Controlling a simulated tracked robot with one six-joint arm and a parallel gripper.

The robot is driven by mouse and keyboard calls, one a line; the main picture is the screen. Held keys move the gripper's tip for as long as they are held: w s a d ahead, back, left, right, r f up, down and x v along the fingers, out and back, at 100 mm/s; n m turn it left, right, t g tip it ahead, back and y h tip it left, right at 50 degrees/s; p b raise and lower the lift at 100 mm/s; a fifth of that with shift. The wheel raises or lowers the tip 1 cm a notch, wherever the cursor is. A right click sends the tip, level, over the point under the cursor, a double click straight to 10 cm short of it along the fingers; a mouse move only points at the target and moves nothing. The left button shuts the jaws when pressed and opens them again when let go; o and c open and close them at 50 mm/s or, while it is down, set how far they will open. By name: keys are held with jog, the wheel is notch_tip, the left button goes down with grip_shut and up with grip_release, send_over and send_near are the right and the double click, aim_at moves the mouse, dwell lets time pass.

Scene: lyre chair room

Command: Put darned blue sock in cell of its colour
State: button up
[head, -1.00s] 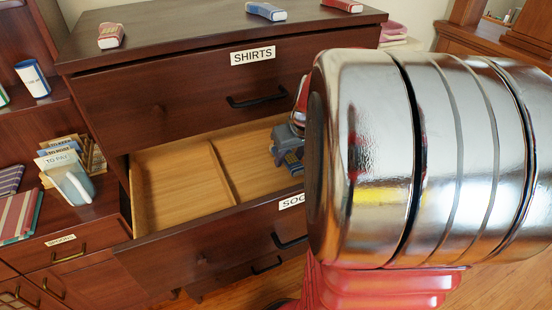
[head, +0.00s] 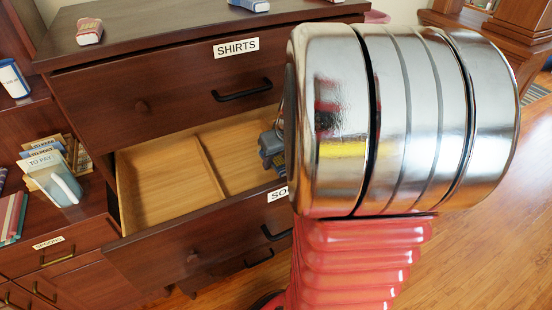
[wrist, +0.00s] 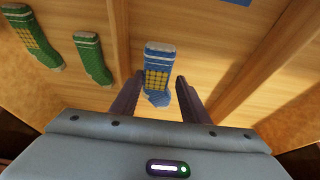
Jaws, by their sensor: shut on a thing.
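The blue sock (wrist: 158,62) with a yellow darned patch is between the fingers of my gripper (wrist: 159,86) in the wrist view. My gripper is shut on its lower end. The drawer has a wooden divider (head: 212,168) and a bare left cell.
A blue thing (wrist: 238,2) is cut off at the wrist view's top edge. Another divider (wrist: 255,75) runs along the right. The closed shirts drawer (head: 165,95) is above the open one. Letters (head: 50,170) stand on the desk at left. Wooden floor (head: 480,220) is clear at right.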

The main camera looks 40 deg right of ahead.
jog(key=shift+f, duration=0.45)
jog(key=o, duration=1.1)
jog(key=shift+r, duration=0.1)
jog(key=shift+r, duration=0.2)
jog(key=v, duration=1.2)
jog(key=shift+r, duration=0.3)
